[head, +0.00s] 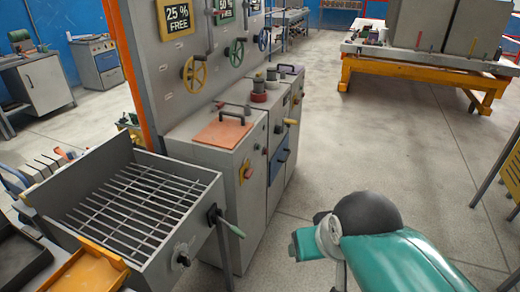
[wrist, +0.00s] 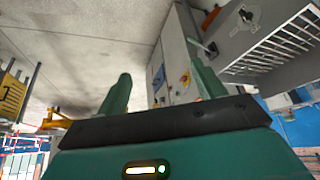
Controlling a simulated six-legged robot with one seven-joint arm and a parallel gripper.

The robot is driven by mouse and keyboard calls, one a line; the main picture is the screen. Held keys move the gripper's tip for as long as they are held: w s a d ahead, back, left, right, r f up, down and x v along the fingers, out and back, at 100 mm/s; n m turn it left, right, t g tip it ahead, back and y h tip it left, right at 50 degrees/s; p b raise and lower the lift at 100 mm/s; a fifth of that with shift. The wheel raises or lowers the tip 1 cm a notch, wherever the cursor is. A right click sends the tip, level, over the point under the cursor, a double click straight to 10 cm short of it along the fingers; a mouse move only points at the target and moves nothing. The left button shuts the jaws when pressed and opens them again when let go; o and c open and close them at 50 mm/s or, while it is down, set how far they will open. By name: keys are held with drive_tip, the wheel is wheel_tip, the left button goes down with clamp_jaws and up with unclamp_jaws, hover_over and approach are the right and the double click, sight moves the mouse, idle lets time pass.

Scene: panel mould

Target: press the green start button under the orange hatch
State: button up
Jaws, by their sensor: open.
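The orange hatch (head: 222,133) is a flat, closed-looking lid with a dark handle on top of the grey cabinet (head: 222,170), left of the middle in the head view. The green start button is not visible; the lid hides whatever lies under it.
A grey bin with a bar grille (head: 140,205) stands left of the cabinet, with a green-handled lever (head: 228,226). A yellow plate with a red knob (head: 246,172) is on the cabinet's side. Handwheels (head: 194,75) line the panel above. Open floor (head: 380,140) lies to the right.

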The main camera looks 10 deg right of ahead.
clamp_jaws()
idle(1.4)
